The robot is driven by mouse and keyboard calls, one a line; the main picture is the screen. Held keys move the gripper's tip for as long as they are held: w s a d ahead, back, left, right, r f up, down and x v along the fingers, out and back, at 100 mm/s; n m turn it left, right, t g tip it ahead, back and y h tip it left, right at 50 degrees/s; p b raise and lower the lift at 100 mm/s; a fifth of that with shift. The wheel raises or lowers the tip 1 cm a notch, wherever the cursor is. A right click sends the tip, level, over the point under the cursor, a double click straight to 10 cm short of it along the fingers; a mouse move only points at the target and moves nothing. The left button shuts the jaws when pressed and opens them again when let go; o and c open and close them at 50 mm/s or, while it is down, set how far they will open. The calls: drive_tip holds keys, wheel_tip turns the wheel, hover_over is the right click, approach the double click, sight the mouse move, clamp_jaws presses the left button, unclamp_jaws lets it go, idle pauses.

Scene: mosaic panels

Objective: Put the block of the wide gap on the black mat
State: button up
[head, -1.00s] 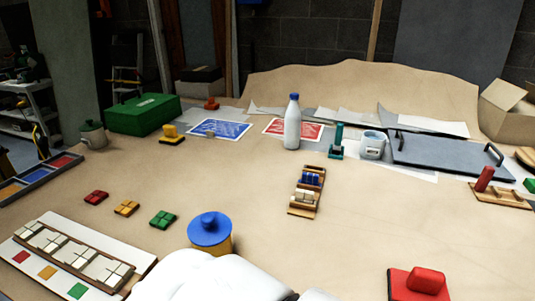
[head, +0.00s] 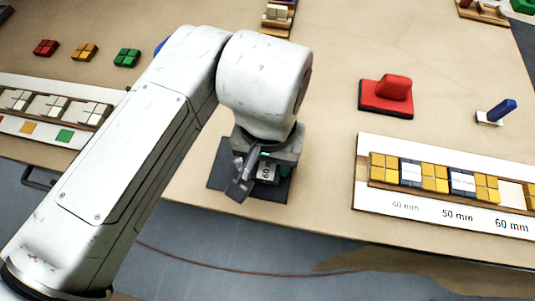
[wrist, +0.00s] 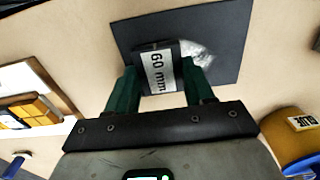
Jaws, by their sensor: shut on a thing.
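A dark block with a white "60 mm" label (wrist: 158,70) is between the two green fingers of my gripper (wrist: 160,84) in the wrist view. The gripper is shut on it. The black mat (wrist: 228,40) lies beneath and around the block; I cannot tell whether the block touches it. In the head view, my gripper (head: 258,168) is over the black mat (head: 222,172) near the table's front edge. The block (head: 266,173) partly shows there. The gap board (head: 365,215) is at right; its "60 mm" place shows a pale empty gap.
The gap board holds yellow blocks (head: 435,177) and labelled dark blocks in the 40 mm and 50 mm places. Red, yellow and green tiles (head: 127,57) lie at left.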

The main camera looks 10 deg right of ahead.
sight(268, 166)
drive_tip(key=shift+f, duration=0.4)
drive_tip(key=shift+f, duration=0.15)
drive_tip(key=o, duration=1.1)
wheel_tip(268, 166, up, 12)
drive_tip(key=shift+r+p, duration=0.15)
drive_tip(key=shift+p, duration=0.25)
